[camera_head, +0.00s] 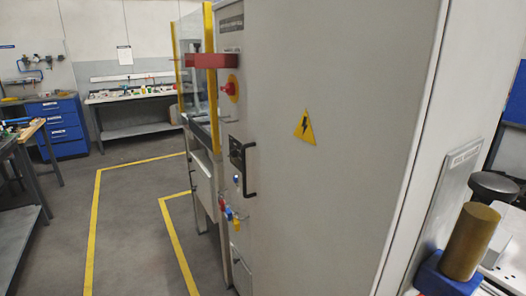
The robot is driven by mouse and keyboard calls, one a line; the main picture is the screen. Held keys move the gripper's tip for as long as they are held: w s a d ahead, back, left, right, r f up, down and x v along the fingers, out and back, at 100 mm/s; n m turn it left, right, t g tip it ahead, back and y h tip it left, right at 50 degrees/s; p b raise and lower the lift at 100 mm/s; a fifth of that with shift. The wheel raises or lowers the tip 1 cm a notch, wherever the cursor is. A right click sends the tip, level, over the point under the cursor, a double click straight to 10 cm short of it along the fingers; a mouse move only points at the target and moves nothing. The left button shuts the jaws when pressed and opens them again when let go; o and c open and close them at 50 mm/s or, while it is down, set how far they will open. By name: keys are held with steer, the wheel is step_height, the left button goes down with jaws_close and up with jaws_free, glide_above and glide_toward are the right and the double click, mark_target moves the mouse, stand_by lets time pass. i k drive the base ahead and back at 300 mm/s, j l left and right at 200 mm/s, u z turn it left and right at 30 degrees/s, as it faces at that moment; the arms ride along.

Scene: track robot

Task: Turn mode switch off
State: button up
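The grey cabinet (340,130) fills the middle of the camera_head view, its control side seen at a steep angle. A red rotary knob on a yellow plate (231,89) is high on that side. Below are a dark panel (237,153), a black handle (251,170) and a small blue-and-white knob or button (237,180). I cannot tell which of these is the mode switch, nor read any switch position. Coloured red, blue and yellow fittings (231,215) sit lower down. My gripper is not in view.
A red block (214,61) juts from the cabinet's upper left edge, beside a yellow-framed guard (179,60). Yellow lines (96,215) mark clear floor at left. Benches and a blue drawer unit (62,128) stand behind. A brass cylinder (470,240) stands on a blue block at right.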

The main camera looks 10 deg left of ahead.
mark_target(232, 153)
steer(key=i+j+z, duration=0.15)
steer(key=j, duration=0.2)
steer(key=i+j+z, duration=0.15)
steer(key=j, duration=0.25)
steer(key=i+j+z, duration=0.15)
steer(key=j, duration=0.25)
steer(key=i+j+z, duration=0.15)
steer(key=j, duration=0.25)
steer(key=i+j, duration=0.1)
steer(key=j, duration=0.25)
steer(key=i+j, duration=0.15)
steer(key=j, duration=0.25)
steer(key=i+j, duration=0.1)
steer(key=j, duration=0.25)
steer(key=i+j, duration=0.15)
steer(key=j, duration=0.25)
steer(key=i+j, duration=0.1)
steer(key=j, duration=0.25)
